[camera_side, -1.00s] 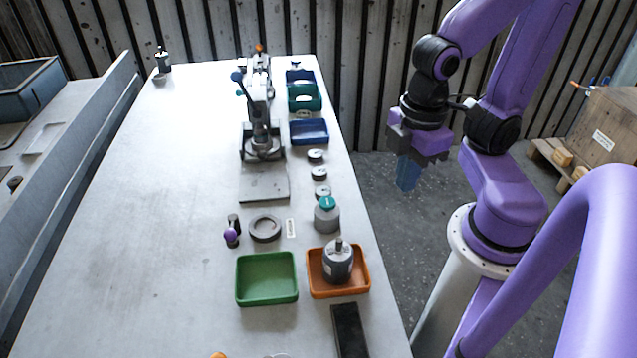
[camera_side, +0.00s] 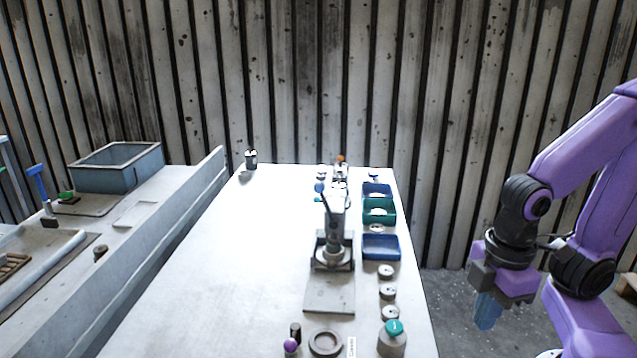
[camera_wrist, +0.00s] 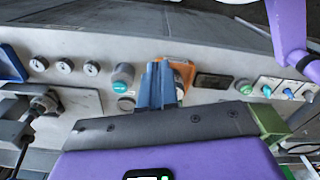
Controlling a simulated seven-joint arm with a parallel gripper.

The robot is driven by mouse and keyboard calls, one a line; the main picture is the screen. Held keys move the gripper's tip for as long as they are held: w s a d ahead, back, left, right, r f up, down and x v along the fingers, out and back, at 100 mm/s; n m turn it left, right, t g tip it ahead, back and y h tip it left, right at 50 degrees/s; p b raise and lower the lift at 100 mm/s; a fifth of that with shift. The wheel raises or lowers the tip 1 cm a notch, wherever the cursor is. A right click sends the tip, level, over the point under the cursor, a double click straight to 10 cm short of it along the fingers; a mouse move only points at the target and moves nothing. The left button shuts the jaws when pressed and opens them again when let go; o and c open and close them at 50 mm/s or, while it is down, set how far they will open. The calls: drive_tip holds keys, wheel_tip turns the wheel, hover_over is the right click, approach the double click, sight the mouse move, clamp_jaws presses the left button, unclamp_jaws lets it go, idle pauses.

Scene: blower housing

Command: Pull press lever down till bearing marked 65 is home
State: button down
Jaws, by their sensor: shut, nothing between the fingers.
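The grey bench press (camera_side: 334,240) stands on the table with its base plate toward the near side. Part of the press also shows at the left of the wrist view (camera_wrist: 42,104). Several small round metal parts (camera_side: 387,290) lie in a row right of the press; no number 65 is readable. Whether a bearing sits under the ram cannot be told. My gripper (camera_side: 487,314) hangs right of the table, well away from the lever. Its blue fingers (camera_wrist: 160,84) are shut and empty.
Blue (camera_side: 381,247) and green (camera_side: 379,211) bins line the table's right edge behind the round parts. A teal-capped grey container (camera_side: 392,340) and a dark ring (camera_side: 325,343) are at the front. The table (camera_side: 230,280) left of the press is clear.

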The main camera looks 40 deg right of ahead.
drive_tip(key=c, duration=1.4)
unclamp_jaws()
drive_tip(key=shift+c, duration=0.2)
drive_tip(key=o, duration=0.5)
drive_tip(key=shift+w+a+r, duration=0.2)
drive_tip(key=shift+w+a, duration=0.1)
drive_tip(key=w+a+r+m, duration=0.1)
drive_tip(key=w+a+r, duration=0.4)
drive_tip(key=w, duration=0.4)
drive_tip(key=shift+w+a+r, duration=0.35)
drive_tip(key=shift+w, duration=0.05)
wheel_tip(320, 180, up, 13)
drive_tip(key=m+h, duration=0.1)
drive_tip(key=m, duration=0.4)
hover_over(322, 193)
drive_tip(key=f, duration=1.7)
drive_tip(key=shift+w+d+f, duration=0.15)
drive_tip(key=shift+w+d, duration=0.1)
drive_tip(key=shift+w, duration=0.1)
clamp_jaws()
